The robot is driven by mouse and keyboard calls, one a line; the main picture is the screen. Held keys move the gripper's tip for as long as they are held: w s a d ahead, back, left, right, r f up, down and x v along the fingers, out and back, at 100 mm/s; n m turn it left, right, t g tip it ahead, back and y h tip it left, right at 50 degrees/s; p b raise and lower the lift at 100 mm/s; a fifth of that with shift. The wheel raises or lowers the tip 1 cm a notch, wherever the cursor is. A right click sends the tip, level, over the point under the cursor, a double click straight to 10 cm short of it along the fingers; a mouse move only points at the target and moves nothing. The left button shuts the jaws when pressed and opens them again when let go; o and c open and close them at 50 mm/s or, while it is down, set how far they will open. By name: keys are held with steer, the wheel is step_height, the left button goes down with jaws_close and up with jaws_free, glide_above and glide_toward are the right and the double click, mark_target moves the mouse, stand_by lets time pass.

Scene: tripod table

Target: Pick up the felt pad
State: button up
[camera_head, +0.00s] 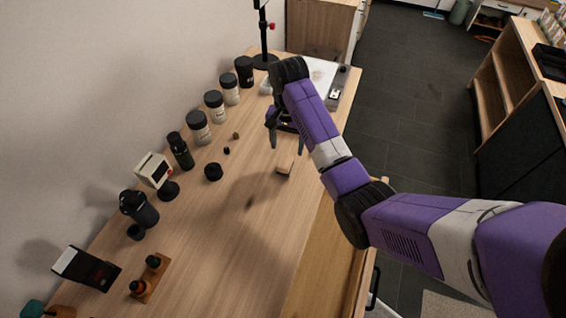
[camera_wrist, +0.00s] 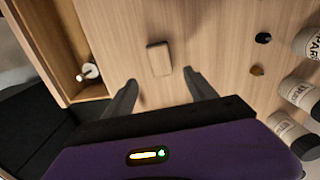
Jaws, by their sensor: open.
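A small flat tan rectangular piece, which looks like the felt pad (camera_head: 285,168), lies on the wooden table near its right side. In the wrist view the pad (camera_wrist: 159,59) lies flat, just beyond and between my fingertips. My gripper (camera_head: 287,146) is open and empty above the table, and its fingers point down close to the pad. In the wrist view my gripper (camera_wrist: 161,77) has one finger on each side, with bare wood around the pad. I see no contact between fingers and pad.
A dark puck (camera_head: 213,172), a small dark piece (camera_head: 227,150) and a small brown piece (camera_head: 236,135) lie left of the pad. Several labelled jars, including one jar (camera_head: 199,128), line the wall. A white grinder-like box (camera_head: 153,170) stands there too. The table front is mostly clear.

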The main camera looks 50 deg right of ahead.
mark_target(286, 159)
steer(key=shift+w+f+p, duration=0.1)
steer(key=shift+f+p, duration=0.5)
steer(key=shift+f, duration=3.25)
jaws_close()
